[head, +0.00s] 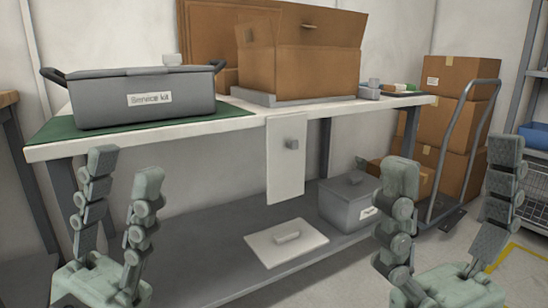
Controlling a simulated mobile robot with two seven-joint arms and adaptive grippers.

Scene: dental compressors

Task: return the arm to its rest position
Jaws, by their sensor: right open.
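My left gripper (125,175) is at the lower left, in front of the workbench. Its two fingers stand upright and apart, with nothing between them. My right gripper (452,178) is at the lower right. Its fingers are spread wide and hold nothing. Both grippers are in front of the workbench (200,138), and neither appears to hold any object. The arm links behind the grippers are mostly out of the picture.
On the bench are a grey service kit bin (145,97) on a green mat and an open cardboard box (300,65). A lid (286,241) and a grey container (348,203) are on the lower shelf. Stacked boxes (450,78) and a hand truck (468,130) stand right.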

